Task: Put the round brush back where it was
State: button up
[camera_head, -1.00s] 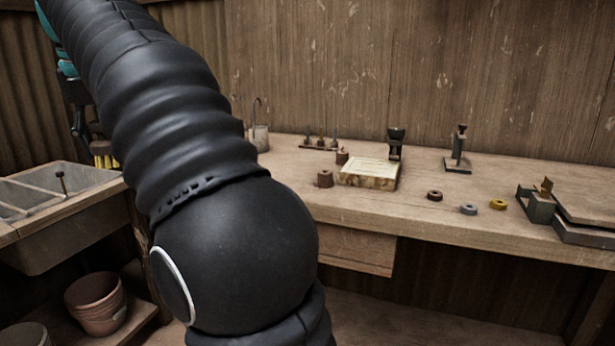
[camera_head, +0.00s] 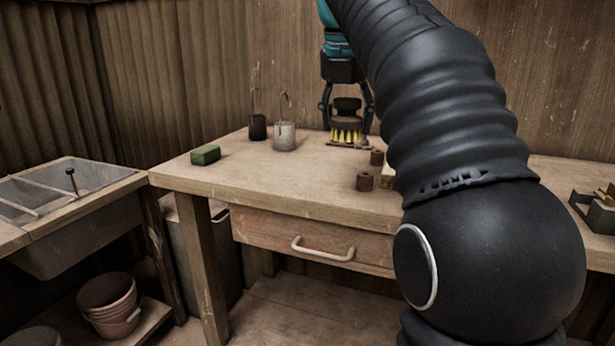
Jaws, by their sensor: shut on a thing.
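The round brush (camera_head: 346,126) has a dark knob and head with yellow bristles pointing down. My gripper (camera_head: 347,106) is shut on the brush's dark knob, with one finger on each side. The brush is upright over the back of the wooden workbench (camera_head: 270,180). Its bristles show in front of a small rack at the back of the bench. I cannot tell how far above the bench top the bristles are. My black arm hides much of the bench to the right.
A green block (camera_head: 205,154) lies at the bench's left end. A dark cup (camera_head: 257,127) and a pale cup (camera_head: 284,136) with hooked rods stand at the back. Two brown cylinders (camera_head: 366,181) stand near my arm. The bench's left front is clear. A sink (camera_head: 75,190) stands left.

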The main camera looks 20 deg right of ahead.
send_over(303, 177)
jog(key=f, duration=0.7)
jog(key=shift+s+a, duration=0.25)
jog(key=shift+s, duration=0.1)
jog(key=shift+f+b, duration=0.5)
jog(key=shift+f, duration=1.5)
jog(key=shift+f, duration=0.1)
jog(key=o, duration=1.1)
jog(key=p+v, duration=0.1)
jog(key=v, duration=1.1)
